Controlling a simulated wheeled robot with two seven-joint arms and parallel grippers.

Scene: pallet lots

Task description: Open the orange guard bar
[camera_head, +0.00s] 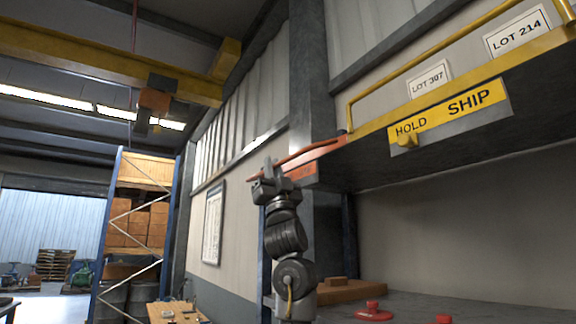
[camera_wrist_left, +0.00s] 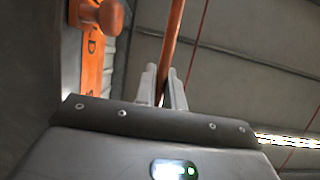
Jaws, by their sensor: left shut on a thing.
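The orange guard bar (camera_head: 318,150) is a thin, slightly slanted bar at the left end of the yellow-edged shelf. It runs down and left from the shelf's corner to my left gripper (camera_head: 269,168). In the left wrist view the bar (camera_wrist_left: 173,42) passes between the two fingers of my left gripper (camera_wrist_left: 163,84), which is shut on it. The fingers hide part of the bar. An orange plate (camera_head: 302,172) sits just under the bar, beside the gripper. My right gripper does not show.
The shelf edge carries a yellow HOLD/SHIP plate (camera_head: 468,101) with a knob (camera_head: 407,140). Lot signs (camera_head: 429,81) stand behind a yellow rail. A grey pillar (camera_head: 309,80) rises behind the bar. Below is a grey counter (camera_head: 480,296) with a red knob-like object (camera_head: 373,312).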

